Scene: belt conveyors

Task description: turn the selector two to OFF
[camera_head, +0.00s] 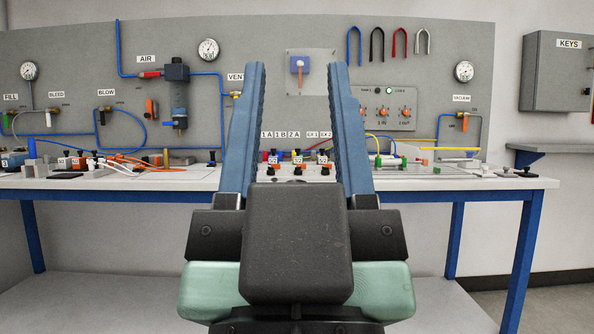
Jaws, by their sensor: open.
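A grey control panel (395,92) is fixed to the backboard right of my gripper. It carries two orange knobs, a left knob (383,112) and a right knob (406,112), above small labels. The labels are too small to read surely, so I cannot tell which knob is selector two or where it points. The panel's left edge is partly hidden by my right finger. My gripper (297,66) is open and empty, its two blue fingers upright in the middle of the view. It appears well in front of the panel, not touching it.
A white workbench (130,183) with blue legs spans the view, crowded with small fittings and hoses. Gauges, blue pipes and valves line the backboard. Coloured hooks (378,45) hang above the panel. A KEYS cabinet (557,72) and a shelf (545,150) are at right.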

